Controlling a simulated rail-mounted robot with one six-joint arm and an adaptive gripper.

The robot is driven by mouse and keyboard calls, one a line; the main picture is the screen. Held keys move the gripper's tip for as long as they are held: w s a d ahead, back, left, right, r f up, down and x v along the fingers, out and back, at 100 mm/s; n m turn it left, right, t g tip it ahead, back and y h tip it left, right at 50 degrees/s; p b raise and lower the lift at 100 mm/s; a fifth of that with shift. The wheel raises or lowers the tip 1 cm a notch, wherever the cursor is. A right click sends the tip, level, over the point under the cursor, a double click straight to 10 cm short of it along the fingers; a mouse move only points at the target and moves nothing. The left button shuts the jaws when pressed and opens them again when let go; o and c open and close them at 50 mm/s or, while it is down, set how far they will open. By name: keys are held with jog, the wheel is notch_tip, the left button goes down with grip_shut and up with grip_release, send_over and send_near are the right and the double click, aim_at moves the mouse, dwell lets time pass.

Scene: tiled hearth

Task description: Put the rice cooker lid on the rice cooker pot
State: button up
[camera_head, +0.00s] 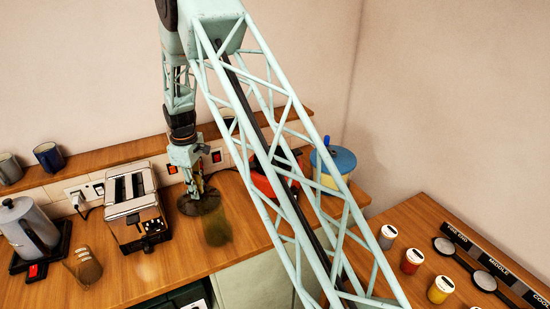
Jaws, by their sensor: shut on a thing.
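My gripper (196,188) points down over the counter between the toaster and a red pot-like body. It is shut on a dark round lid (203,206), which looks flat and close to the counter; I cannot tell whether it touches it. The red body (262,184), likely the rice cooker pot, stands to the right of the gripper. My lattice arm covers much of it, so its opening is not clear to see. The lid is apart from it, to its left.
A toaster (135,214) stands left of the gripper. A greenish see-through vessel (216,229) is just in front of the lid. A blue-lidded yellow pot (339,162) is at the right. A kettle (28,232) and brown glass (86,267) are at the left.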

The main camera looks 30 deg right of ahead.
jog(key=shift+r+p, duration=1.1)
jog(key=shift+r, duration=2.15)
jog(key=shift+s+r, duration=0.1)
